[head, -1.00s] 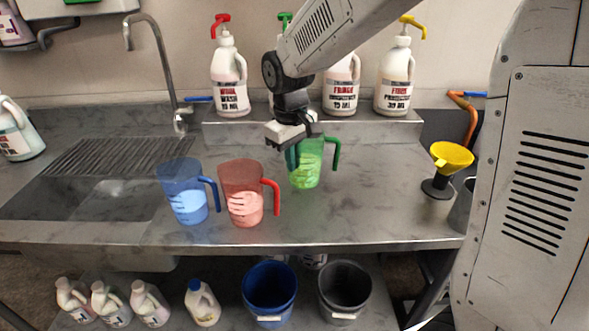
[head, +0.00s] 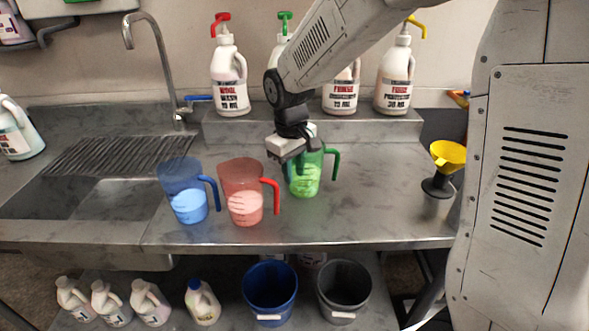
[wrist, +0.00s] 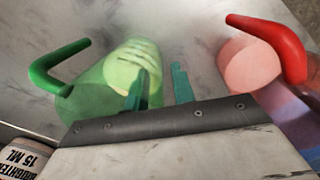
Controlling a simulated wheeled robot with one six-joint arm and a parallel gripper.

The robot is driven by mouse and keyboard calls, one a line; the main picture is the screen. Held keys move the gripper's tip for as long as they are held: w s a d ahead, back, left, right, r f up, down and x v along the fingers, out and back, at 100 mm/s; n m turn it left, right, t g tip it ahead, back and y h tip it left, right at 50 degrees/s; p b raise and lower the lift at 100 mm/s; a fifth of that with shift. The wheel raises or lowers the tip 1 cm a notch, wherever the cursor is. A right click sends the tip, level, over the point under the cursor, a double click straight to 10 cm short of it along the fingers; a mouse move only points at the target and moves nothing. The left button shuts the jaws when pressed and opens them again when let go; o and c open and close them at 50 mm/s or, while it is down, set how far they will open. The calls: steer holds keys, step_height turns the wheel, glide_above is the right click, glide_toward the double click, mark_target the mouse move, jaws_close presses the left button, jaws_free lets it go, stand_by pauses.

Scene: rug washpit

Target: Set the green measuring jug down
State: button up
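The green measuring jug (head: 306,177) is translucent, holds light green liquid and stands upright over the counter, right of the red jug. Its green handle (wrist: 58,68) points right in the head view and left in the wrist view. My gripper (head: 292,160) is at the jug's upper left side. In the wrist view, one teal finger of my gripper (wrist: 161,88) overlaps the jug and the other is just beyond its edge; it appears shut on the jug's wall. I cannot tell whether the jug's base touches the counter.
The red jug (head: 243,193) is close on the left, with the blue jug (head: 184,192) beyond it. Pump bottles (head: 230,80) line the back ledge. A yellow funnel (head: 448,156) stands at the right. The counter (head: 375,205) is clear right of the green jug.

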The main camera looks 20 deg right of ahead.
step_height(320, 180, up, 12)
steer(key=shift+s+a+r, duration=0.15)
steer(key=shift+s+a, duration=0.05)
steer(key=shift+a, duration=0.1)
steer(key=s+d+m, duration=0.2)
steer(key=s+d, duration=0.1)
steer(key=s, duration=1.1)
steer(key=s+d+f+m+t, duration=0.1)
steer(key=s+d+m, duration=0.2)
steer(key=s, duration=1)
steer(key=shift+s+d+f+y, duration=0.15)
steer(key=shift+s+d+y, duration=0.2)
steer(key=shift+d, duration=0.4)
